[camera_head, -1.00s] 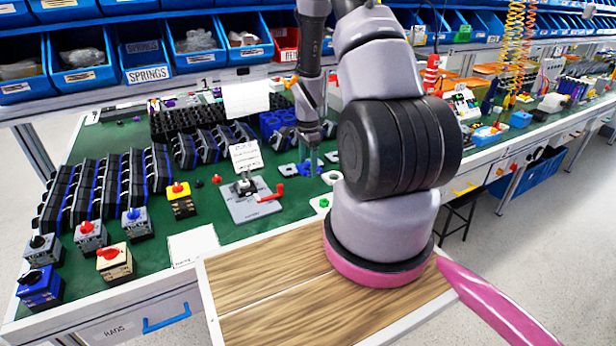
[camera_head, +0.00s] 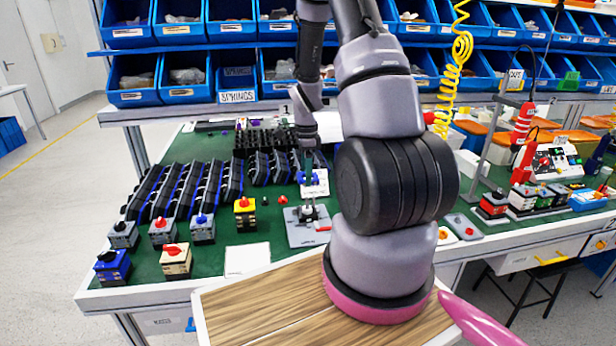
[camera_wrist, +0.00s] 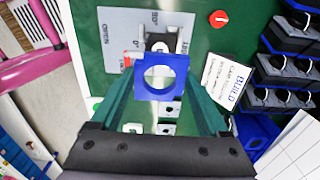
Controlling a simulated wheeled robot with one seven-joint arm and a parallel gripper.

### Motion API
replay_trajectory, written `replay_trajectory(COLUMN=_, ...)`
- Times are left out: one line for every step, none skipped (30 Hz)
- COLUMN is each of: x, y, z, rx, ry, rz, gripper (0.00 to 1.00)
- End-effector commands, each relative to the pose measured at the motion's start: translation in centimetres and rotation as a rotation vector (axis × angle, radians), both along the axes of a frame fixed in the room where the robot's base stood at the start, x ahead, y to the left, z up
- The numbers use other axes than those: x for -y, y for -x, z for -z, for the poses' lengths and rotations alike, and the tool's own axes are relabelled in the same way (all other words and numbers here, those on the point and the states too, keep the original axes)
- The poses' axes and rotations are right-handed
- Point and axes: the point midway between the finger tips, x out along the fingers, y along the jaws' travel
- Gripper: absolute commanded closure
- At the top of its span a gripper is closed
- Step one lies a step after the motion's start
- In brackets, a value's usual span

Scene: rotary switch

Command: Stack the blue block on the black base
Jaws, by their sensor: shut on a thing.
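The blue block (camera_wrist: 152,92) is a square piece with a large round hole. My gripper (camera_wrist: 163,84) is shut on it, with the block between the teal fingertips. In the head view, my gripper (camera_head: 312,172) hangs over the bench behind the clamp fixture, with the blue block (camera_head: 303,179) at its tips. The black base (camera_wrist: 160,41) sits in the grey fixture and is partly hidden by the block in the wrist view. The block looks raised and apart from it. In the head view, the base (camera_head: 309,211) is small, behind the red fixture handle.
A white build sign (camera_wrist: 229,84) stands close beside the fixture (camera_head: 299,233). Rows of black modules (camera_head: 185,190) fill the bench to the left. Several finished switches (camera_head: 176,260) stand along the front left. A white card (camera_head: 247,259) lies at the front edge.

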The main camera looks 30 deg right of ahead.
Motion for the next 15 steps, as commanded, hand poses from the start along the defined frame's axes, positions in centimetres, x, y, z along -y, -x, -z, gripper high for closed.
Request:
replay_trajectory(x=0.03, y=0.02, z=-0.02, rx=0.000, ry=0.000, rz=0.002, gripper=0.75)
replay_trajectory(x=0.03, y=0.02, z=-0.02, rx=0.000, ry=0.000, rz=0.002, gripper=0.75)
replay_trajectory(x=0.02, y=0.02, z=-0.01, rx=0.000, ry=0.000, rz=0.002, gripper=0.75)
replay_trajectory(x=0.02, y=0.02, z=-0.01, rx=0.000, ry=0.000, rz=0.002, gripper=0.75)
replay_trajectory(x=0.01, y=0.01, z=-0.01, rx=0.000, ry=0.000, rz=0.002, gripper=0.75)
replay_trajectory(x=0.01, y=0.01, z=0.00, rx=0.000, ry=0.000, rz=0.001, gripper=0.75)
replay_trajectory(x=0.01, y=0.01, z=0.00, rx=0.000, ry=0.000, rz=0.001, gripper=0.75)
replay_trajectory(x=0.01, y=0.00, z=0.00, rx=0.000, ry=0.000, rz=0.001, gripper=0.75)
replay_trajectory(x=-0.01, y=0.01, z=0.00, rx=0.000, ry=0.000, rz=0.000, gripper=0.75)
replay_trajectory(x=-0.03, y=0.00, z=0.00, rx=0.000, ry=0.001, rz=-0.001, gripper=0.75)
replay_trajectory(x=-0.04, y=-0.01, z=0.00, rx=0.000, ry=0.001, rz=0.000, gripper=0.75)
replay_trajectory(x=0.00, y=0.02, z=0.19, rx=-0.001, ry=0.000, rz=0.002, gripper=0.75)
replay_trajectory(x=0.00, y=0.02, z=0.37, rx=-0.002, ry=-0.001, rz=0.001, gripper=0.75)
replay_trajectory(x=0.00, y=0.02, z=0.58, rx=-0.002, ry=-0.001, rz=0.001, gripper=0.75)
replay_trajectory(x=0.01, y=0.03, z=0.89, rx=-0.002, ry=-0.001, rz=0.000, gripper=0.75)
